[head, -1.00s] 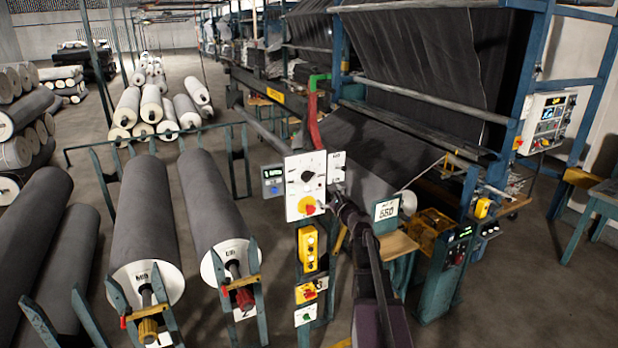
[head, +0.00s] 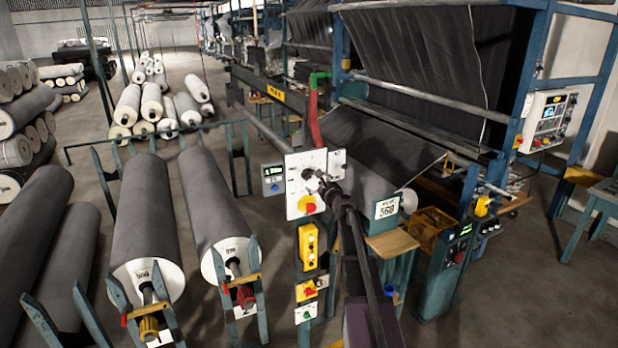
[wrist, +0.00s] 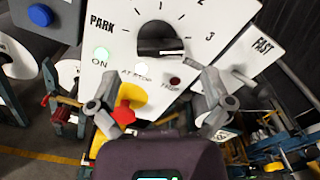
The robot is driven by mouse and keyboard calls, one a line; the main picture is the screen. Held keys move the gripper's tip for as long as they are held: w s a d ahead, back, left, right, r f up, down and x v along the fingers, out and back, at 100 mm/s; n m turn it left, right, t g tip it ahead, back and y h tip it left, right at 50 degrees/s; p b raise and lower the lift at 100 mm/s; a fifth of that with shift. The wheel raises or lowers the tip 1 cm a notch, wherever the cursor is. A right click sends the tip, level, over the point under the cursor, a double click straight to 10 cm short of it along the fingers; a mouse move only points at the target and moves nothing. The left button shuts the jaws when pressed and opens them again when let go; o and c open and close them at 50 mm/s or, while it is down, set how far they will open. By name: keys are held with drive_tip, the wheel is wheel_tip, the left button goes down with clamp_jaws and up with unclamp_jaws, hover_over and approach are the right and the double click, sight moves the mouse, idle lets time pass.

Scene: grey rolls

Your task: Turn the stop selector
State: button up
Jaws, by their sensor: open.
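A white control panel (head: 293,190) stands on a post in the head view. In the wrist view it carries a black dial knob (wrist: 160,45) among marks PARK, 1, 2 and 3. The knob's bar lies sideways, its right end towards the 3. A red knob on a yellow plate (head: 308,205) sits lower on the panel; it also shows in the wrist view (wrist: 123,112), beside my left finger. My gripper (wrist: 160,80) is open and empty, its fingers spread below the black knob and apart from it. In the head view my gripper (head: 322,182) partly hides the dial.
A FAST plate (wrist: 262,48) adjoins the panel's right side, and a blue button (wrist: 40,14) is at left. A yellow button box (head: 308,246) hangs below the panel. Grey rolls (head: 146,215) stand left; a machine frame (head: 500,170) stands right.

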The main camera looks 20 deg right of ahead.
sight(311, 176)
drive_tip(key=shift+w+a, duration=0.1)
drive_tip(key=shift+w, duration=2.45)
drive_tip(key=shift+c, duration=0.2)
